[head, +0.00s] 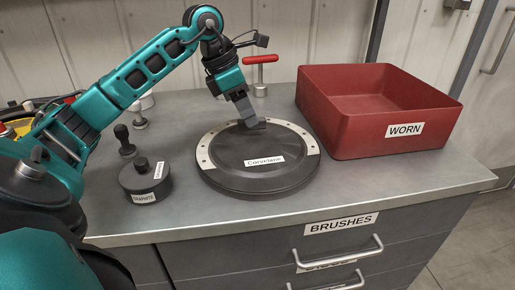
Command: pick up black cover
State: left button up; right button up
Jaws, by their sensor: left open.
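A round black cover (252,179) with a white label reading "Corvelane" lies flat on the grey worktop. Pale metal rim strips with small holes show along its left, back and right edge. My left gripper (257,122) reaches in from the left and points down at the back part of the cover. Its grey fingers are open and overlap the cover's back edge in this view. I cannot tell whether they touch it. They hide a small piece of that edge. My right gripper is not in view.
A red bin (347,127) labelled "WORN" stands right of the cover. A small black pot (133,184) labelled "GRAPHITE" stands to the left, with a black-knobbed tool (124,139) behind it. A red T-handle (261,60) stands behind my gripper. The worktop's front right is clear.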

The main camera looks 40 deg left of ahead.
pick_arm(q)
jog(key=shift+x, duration=0.85)
jog(key=shift+r, duration=0.15)
grip_shut()
